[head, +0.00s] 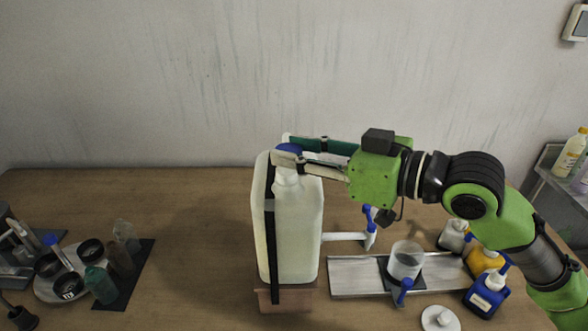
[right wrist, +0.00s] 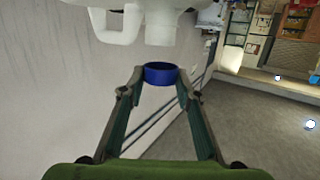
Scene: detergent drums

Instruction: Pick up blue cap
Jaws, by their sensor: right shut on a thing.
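The blue cap (head: 289,148) is between the fingertips of my right gripper (head: 287,154), just above the neck of the large white drum (head: 298,235). In the right wrist view, the two fingers of my right gripper (right wrist: 160,76) are shut on opposite sides of the blue cap (right wrist: 160,73). A gap shows there between the cap and the white drum neck (right wrist: 158,30). The drum stands upright on a brown base, with a black strap down its front. My fingers hide part of the cap in the head view. My left gripper is not in view.
Right of the drum are a metal plate (head: 350,280) with a clear cup (head: 405,262), blue-handled clamps, and small bottles, including a blue one (head: 486,294). A white round lid (head: 438,319) lies in front. At left are a round tray (head: 52,288) and small bottles.

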